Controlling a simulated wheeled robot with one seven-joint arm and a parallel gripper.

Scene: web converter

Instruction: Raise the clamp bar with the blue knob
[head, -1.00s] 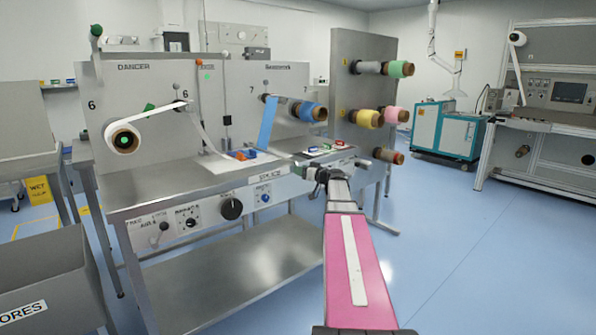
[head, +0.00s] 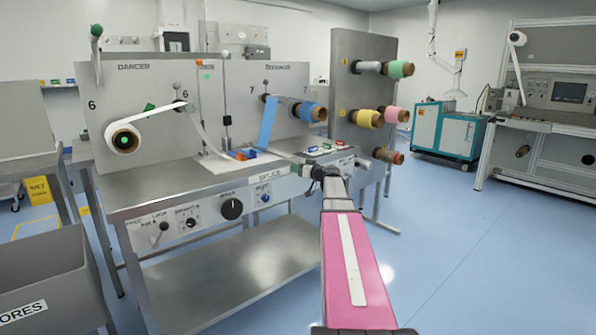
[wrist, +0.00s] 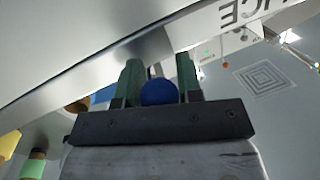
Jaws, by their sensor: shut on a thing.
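The blue knob (wrist: 158,92) sits between the two green fingers of my gripper (wrist: 158,70) in the wrist view, and the gripper is shut on it. In the head view my gripper (head: 305,171) is at the front right edge of the splice table, and my arm hides the knob there. A pale metal edge crosses the wrist view just beyond the fingertips. I cannot tell whether it is the clamp bar or the table edge, nor how high the bar stands.
The steel bench (head: 150,191) has a front panel with a black dial (head: 232,209) and a small blue control (head: 264,197). A blue web strip (head: 268,122) hangs from a roll (head: 313,111) above the table. Open floor (head: 470,240) lies to the right.

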